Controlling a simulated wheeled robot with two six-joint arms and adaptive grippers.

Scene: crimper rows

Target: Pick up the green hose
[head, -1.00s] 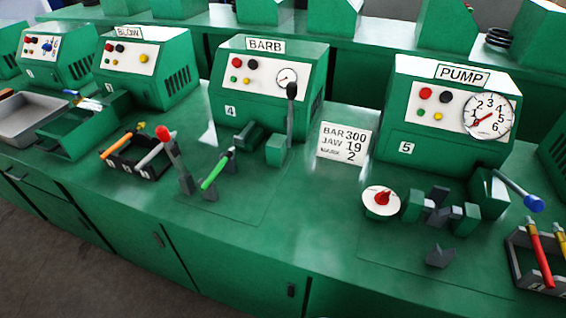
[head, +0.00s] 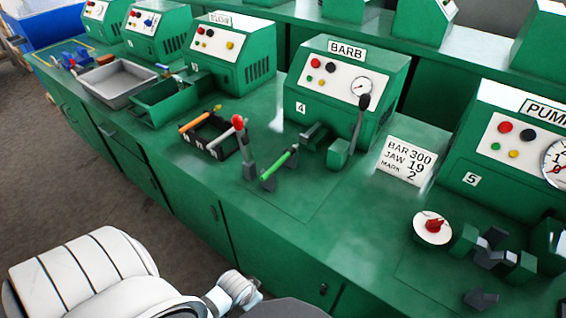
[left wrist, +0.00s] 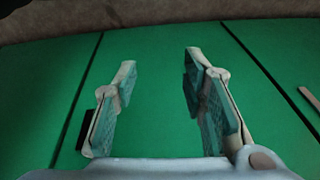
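The green hose (head: 279,163) is a short, thin tube tilted across a small grey holder (head: 268,182) in front of the BARB machine (head: 346,92). Its lower end points toward the front edge of the bench. My left arm shows at the lower left of the head view, but its fingers do not show there. In the left wrist view my left gripper (left wrist: 160,75) is open and empty, facing a plain green surface. The hose cannot be made out in that view. My right gripper is not in view.
A red-knobbed lever (head: 239,124) stands just left of the hose. A black rack (head: 226,148) holds an orange tube and a grey one. The bench front (head: 250,215) is clear.

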